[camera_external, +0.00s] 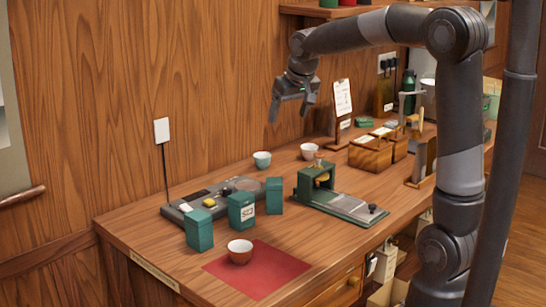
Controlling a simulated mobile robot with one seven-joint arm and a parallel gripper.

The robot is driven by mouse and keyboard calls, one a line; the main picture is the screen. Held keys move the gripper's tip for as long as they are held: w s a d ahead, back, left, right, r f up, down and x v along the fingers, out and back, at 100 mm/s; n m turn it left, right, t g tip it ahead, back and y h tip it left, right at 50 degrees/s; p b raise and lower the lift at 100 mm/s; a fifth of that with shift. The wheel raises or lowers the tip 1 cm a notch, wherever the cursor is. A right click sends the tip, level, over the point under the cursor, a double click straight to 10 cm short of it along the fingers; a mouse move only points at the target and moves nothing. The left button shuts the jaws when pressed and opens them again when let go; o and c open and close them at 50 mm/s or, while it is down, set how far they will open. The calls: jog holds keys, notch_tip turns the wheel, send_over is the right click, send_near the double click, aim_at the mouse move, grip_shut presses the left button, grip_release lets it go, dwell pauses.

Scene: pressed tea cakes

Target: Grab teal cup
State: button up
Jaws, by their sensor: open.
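The teal cup (262,159) is a small round bowl with a pale inside. It stands upright towards the back of the wooden table, close to the wall. My gripper (289,113) hangs in the air above the table, higher than the cup and slightly to its right in the picture. Its fingers point down, open and empty, well apart from the cup. Nothing hides the cup in this view.
Teal tins (242,211) stand in front of a grey device (212,197). A reddish cup (240,252) sits on a red mat (279,262). Another reddish cup (309,151) stands right of the teal one. A green press (338,199) and wooden boxes (370,154) lie further right.

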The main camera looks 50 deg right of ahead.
jog(key=w+d+f+m, duration=0.1)
jog(key=w+d+f, duration=0.5)
jog(key=w, duration=0.5)
jog(key=m, duration=0.1)
send_near(263, 155)
jog(key=f, duration=0.1)
jog(key=a+f, duration=0.1)
jog(key=s, duration=0.1)
jog(key=shift+a+f+g, duration=0.25)
jog(key=shift+f+g, duration=0.15)
jog(key=shift+w+x, duration=0.25)
jog(key=shift+x, duration=1.2)
jog(key=shift+w+x, duration=0.25)
jog(key=shift+x, duration=1.15)
jog(key=shift+r, duration=0.2)
jog(key=shift+c, duration=0.2)
jog(key=c, duration=1)
